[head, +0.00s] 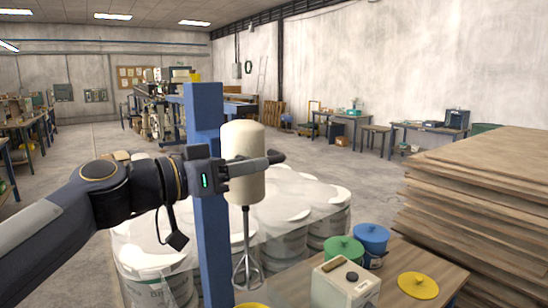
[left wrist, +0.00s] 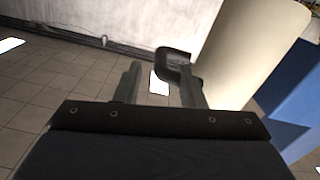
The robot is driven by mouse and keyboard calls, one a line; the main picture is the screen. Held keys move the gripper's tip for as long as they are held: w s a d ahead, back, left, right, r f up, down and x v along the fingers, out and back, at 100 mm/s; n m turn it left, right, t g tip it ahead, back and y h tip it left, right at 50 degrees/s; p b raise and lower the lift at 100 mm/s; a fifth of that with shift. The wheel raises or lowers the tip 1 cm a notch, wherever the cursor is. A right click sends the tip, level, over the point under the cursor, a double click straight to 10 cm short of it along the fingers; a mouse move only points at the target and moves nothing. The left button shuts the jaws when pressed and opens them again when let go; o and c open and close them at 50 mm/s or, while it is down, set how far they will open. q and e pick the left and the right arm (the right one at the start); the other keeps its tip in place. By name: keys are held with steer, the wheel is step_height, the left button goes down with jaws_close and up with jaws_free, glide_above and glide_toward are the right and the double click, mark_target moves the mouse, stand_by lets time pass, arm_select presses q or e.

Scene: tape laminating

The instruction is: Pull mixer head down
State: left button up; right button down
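The mixer head (head: 243,180) is a cream cylinder with a wire whisk (head: 247,262) hanging below it, beside an upright blue post (head: 207,240). It hangs upright above the drums and table. In the left wrist view, the cream body (left wrist: 250,50) is at the right and a dark curved handle (left wrist: 175,58) shows near the fingertips. My left gripper (head: 250,164) reaches across the front of the mixer head from the left. In the left wrist view its fingers (left wrist: 160,85) are apart, with floor visible between them. Contact with the handle is unclear. My right gripper is not in view.
Plastic-covered white drums (head: 285,205) stand behind the post. Stacked boards (head: 480,190) fill the right side.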

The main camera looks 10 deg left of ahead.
mark_target(272, 161)
arm_select(q)
steer(key=p+x, duration=0.1)
steer(key=x, duration=0.4)
steer(key=shift+w+d, duration=0.2)
steer(key=shift+w, duration=0.05)
jaws_close()
steer(key=shift+f, duration=0.1)
